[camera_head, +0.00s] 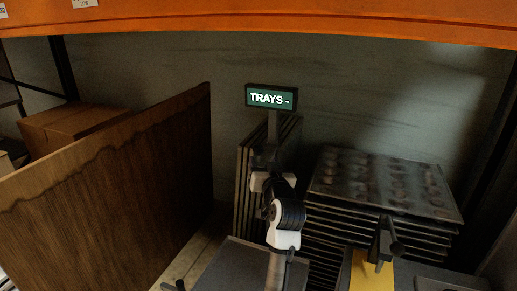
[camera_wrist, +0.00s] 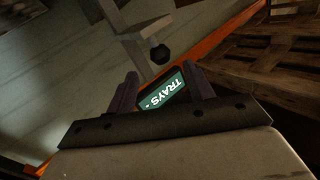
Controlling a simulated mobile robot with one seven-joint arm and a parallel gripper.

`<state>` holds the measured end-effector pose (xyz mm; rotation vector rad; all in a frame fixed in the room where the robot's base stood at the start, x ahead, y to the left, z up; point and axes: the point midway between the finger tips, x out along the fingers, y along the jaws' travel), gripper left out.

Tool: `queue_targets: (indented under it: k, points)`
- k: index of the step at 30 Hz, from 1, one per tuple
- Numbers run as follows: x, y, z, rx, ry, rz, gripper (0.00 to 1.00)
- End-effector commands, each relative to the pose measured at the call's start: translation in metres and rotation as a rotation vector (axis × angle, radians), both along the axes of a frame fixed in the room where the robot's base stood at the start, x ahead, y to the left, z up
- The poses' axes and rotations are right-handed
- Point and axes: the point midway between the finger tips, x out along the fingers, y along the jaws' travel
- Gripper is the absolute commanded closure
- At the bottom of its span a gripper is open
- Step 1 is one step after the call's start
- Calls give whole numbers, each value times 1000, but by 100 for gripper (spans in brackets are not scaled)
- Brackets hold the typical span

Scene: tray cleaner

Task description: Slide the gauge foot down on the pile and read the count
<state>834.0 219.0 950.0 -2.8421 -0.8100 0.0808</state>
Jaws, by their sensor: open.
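The gauge's green display (camera_head: 270,97) reads "TRAYS -" with no number, on a grey post behind my arm. It also shows, turned askew, in the wrist view (camera_wrist: 163,93). A pile of dark trays (camera_head: 437,212) stands to the right of the post; its top tray has round spots. In the wrist view a pale grey bracket (camera_wrist: 133,32) with a black knob (camera_wrist: 159,54) lies beyond my gripper (camera_wrist: 160,69). The gripper is open, with nothing seen held; its fingers appear apart from the knob. I cannot tell which part is the gauge foot.
Upright dark panels (camera_head: 247,180) stand behind my arm, left of the pile. A large wooden board (camera_head: 120,190) rises on the left, with a cardboard box (camera_head: 70,125) behind it. An orange beam (camera_head: 260,22) crosses above. A yellow part (camera_head: 369,276) stands in front of the pile.

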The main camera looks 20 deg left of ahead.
Motion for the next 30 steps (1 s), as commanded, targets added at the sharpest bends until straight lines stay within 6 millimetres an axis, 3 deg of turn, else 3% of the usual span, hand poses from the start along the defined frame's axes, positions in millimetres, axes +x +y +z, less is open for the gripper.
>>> queue_targets:
  k: [6, 12, 26, 30]
  points:
    - [38, 24, 3, 2, 0, 1, 48]
    - [60, 37, 1, 1, 0, 0, 48]
    - [69, 43, 0, 1, -2, -1, 48]
    - [69, 42, 0, 1, -2, -1, 66]
